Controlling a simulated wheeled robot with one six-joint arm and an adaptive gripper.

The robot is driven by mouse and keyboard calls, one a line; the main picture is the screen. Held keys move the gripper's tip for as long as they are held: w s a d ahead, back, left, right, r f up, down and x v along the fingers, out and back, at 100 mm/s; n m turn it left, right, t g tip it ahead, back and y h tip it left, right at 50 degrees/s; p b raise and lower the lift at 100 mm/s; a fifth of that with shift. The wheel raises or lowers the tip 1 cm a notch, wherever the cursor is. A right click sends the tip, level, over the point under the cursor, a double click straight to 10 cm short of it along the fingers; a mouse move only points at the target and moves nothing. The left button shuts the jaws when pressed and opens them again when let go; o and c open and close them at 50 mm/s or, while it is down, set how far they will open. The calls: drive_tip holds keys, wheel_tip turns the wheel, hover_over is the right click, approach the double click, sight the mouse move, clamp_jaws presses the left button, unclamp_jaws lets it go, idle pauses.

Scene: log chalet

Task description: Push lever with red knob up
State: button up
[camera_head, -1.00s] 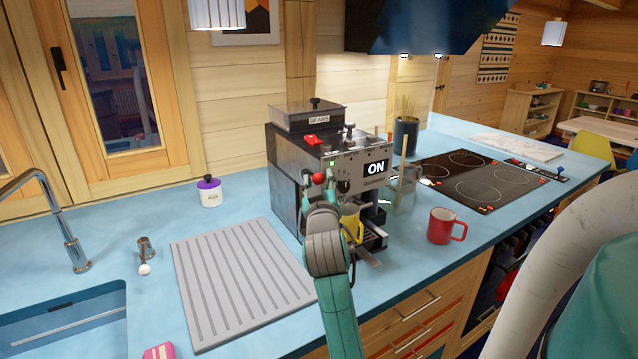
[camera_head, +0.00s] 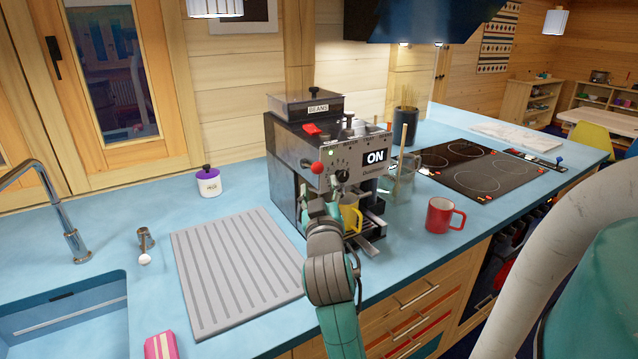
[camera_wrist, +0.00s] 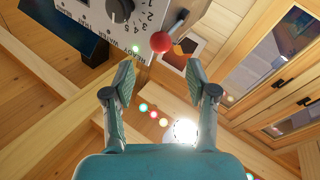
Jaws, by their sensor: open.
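The coffee machine (camera_head: 300,135) stands on the blue counter, with an "ON" sign on its front. Its lever ends in a red knob (camera_head: 317,168) at the left of the front panel. My gripper (camera_head: 318,200) is below the knob and close to the machine's front. In the wrist view, which looks upward, my gripper (camera_wrist: 161,72) has its two fingers spread and empty. The red knob (camera_wrist: 160,42) shows beyond the fingertips, in line with the gap between them, with its short shaft running up to the right. It looks apart from both fingers.
A yellow jug (camera_head: 350,215) stands in the machine, right beside my gripper. A red mug (camera_head: 440,216) and a clear container (camera_head: 399,185) are to the right. A grey ribbed drain mat (camera_head: 235,270) lies to the left. A white and purple jar (camera_head: 208,182) stands behind it.

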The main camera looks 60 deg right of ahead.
drive_tip(key=shift+c, duration=0.2)
drive_tip(key=shift+f, duration=0.1)
drive_tip(key=c, duration=0.4)
drive_tip(key=shift+w+f, duration=0.1)
drive_tip(key=shift+f, duration=0.1)
drive_tip(key=c, duration=0.4)
drive_tip(key=f+m+g, duration=0.1)
drive_tip(key=m, duration=0.1)
drive_tip(key=a+f+m+g+h, duration=0.1)
drive_tip(key=f+m+g, duration=0.1)
drive_tip(key=m, duration=0.1)
drive_tip(key=w+a+f+m+g+h, duration=0.1)
drive_tip(key=f+m, duration=0.1)
drive_tip(key=shift+a+g, duration=0.25)
drive_tip(key=shift+g, duration=0.05)
clamp_jaws()
drive_tip(key=m+g+h, duration=0.2)
drive_tip(key=m+h, duration=0.1)
drive_tip(key=m, duration=0.3)
approach(315, 173)
drive_tip(key=shift+m+h, duration=0.3)
drive_tip(key=shift+h, duration=0.1)
drive_tip(key=x, duration=0.7)
drive_tip(key=shift+d+f, duration=0.2)
